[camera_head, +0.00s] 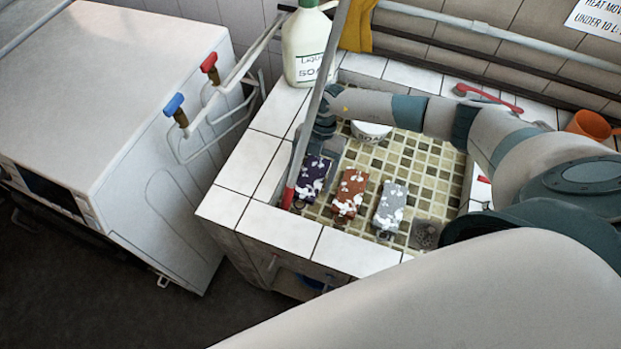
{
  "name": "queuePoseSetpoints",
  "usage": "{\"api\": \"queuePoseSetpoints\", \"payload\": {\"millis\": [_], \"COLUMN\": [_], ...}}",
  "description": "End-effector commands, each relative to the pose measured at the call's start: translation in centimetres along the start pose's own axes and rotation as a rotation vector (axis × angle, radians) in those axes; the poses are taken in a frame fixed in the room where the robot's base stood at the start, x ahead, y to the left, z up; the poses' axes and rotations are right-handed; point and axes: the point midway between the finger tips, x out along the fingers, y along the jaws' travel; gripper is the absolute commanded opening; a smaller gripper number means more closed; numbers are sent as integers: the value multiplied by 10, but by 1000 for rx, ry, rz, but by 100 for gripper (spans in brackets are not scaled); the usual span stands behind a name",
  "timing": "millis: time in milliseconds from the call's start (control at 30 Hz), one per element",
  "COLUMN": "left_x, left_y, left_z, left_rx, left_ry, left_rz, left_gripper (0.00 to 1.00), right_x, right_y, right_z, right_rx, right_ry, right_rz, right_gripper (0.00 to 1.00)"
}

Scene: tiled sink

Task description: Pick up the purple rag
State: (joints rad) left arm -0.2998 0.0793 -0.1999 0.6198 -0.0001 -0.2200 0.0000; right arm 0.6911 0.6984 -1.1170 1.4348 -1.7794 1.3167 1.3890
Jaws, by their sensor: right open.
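The purple rag (313,172) with white suds lies in the tiled sink (412,160), at its left side. A red-brown rag (350,190) and a grey rag (391,205), also sudsy, lie to its right. My right arm reaches in from the right across the sink. My right gripper (320,154) is open and points down just above and behind the purple rag. Its fingers are small and partly hidden, and I cannot tell whether they touch the rag. My left gripper is out of view.
A pole (314,105) with a red lower end slants past the sink's left side. A white soap bowl (371,130) is behind the rags, partly under my arm. A liquid soap bottle (305,48) stands at the back left corner. An orange cup (588,125) sits at the right.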

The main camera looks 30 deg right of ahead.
Motion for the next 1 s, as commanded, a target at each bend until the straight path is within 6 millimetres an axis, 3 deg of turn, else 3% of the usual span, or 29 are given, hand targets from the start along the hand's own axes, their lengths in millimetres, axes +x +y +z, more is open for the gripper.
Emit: {"api": "queuePoseSetpoints", "payload": {"millis": [100,300,667,900,1000], "left_x": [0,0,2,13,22], "left_y": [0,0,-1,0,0], "left_z": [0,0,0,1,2], "left_rx": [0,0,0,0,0], "left_ry": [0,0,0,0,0], "left_rz": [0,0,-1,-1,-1], "left_gripper": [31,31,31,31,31], "right_x": [0,0,-1,-10,-14], "right_y": [0,0,0,1,-1], "right_z": [0,0,0,-2,12], "right_rx": [0,0,0,-1,2], "right_ry": [0,0,0,-2,-4], "right_rz": [0,0,0,2,0], "right_gripper": [77,32,32,32,32]}}
